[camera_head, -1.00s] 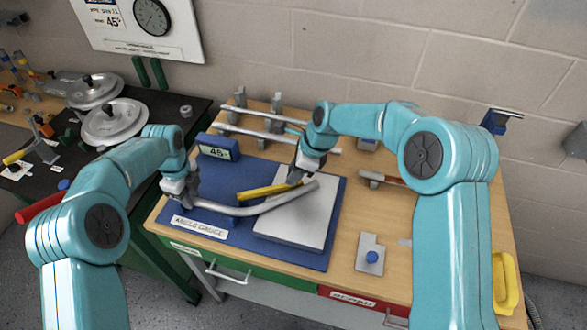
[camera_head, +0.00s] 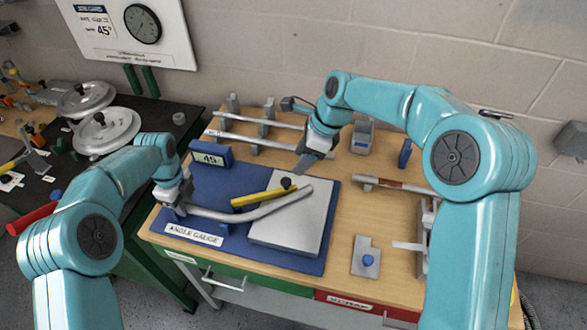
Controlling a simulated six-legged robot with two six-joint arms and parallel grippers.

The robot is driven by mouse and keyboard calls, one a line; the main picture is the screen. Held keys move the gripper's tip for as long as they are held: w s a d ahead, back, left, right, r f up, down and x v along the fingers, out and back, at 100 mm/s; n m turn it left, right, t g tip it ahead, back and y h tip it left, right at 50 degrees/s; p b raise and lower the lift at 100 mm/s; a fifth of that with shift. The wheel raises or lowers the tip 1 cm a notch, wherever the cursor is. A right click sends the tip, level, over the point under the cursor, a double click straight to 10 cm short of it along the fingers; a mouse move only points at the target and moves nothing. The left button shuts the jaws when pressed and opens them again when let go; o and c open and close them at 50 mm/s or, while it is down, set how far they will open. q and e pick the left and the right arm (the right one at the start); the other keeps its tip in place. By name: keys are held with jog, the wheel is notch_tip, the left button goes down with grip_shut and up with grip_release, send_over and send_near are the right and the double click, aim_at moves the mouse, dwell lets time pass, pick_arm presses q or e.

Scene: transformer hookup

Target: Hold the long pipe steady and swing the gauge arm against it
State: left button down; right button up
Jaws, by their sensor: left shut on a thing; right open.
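The long grey pipe (camera_head: 262,211) is bent and lies across the grey plate (camera_head: 290,237) of the angle gauge on the blue mat (camera_head: 313,264). My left gripper (camera_head: 178,203) is shut on the pipe's left end. The yellow gauge arm (camera_head: 262,194) lies just behind the pipe, with a dark knob (camera_head: 286,183) near its right end. Whether the arm touches the pipe along its length, I cannot tell. My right gripper (camera_head: 308,168) is open and empty, above and behind the knob. A blue display box (camera_head: 211,156) reads 45.
Straight pipes (camera_head: 258,138) rest on a rack at the back. Another pipe with a red-brown section (camera_head: 395,185) lies to the right. A wall board (camera_head: 135,28) shows 45° and a dial.

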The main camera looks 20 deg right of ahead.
jog(key=v, duration=0.3)
dwell(0.4)
pick_arm(q)
jog(key=c, duration=0.9)
grip_release()
jog(key=shift+o, duration=0.2)
notch_tip(320, 180, up, 12)
jog(key=shift+s, duration=0.1)
pick_arm(e)
jog(key=shift+s, duration=0.1)
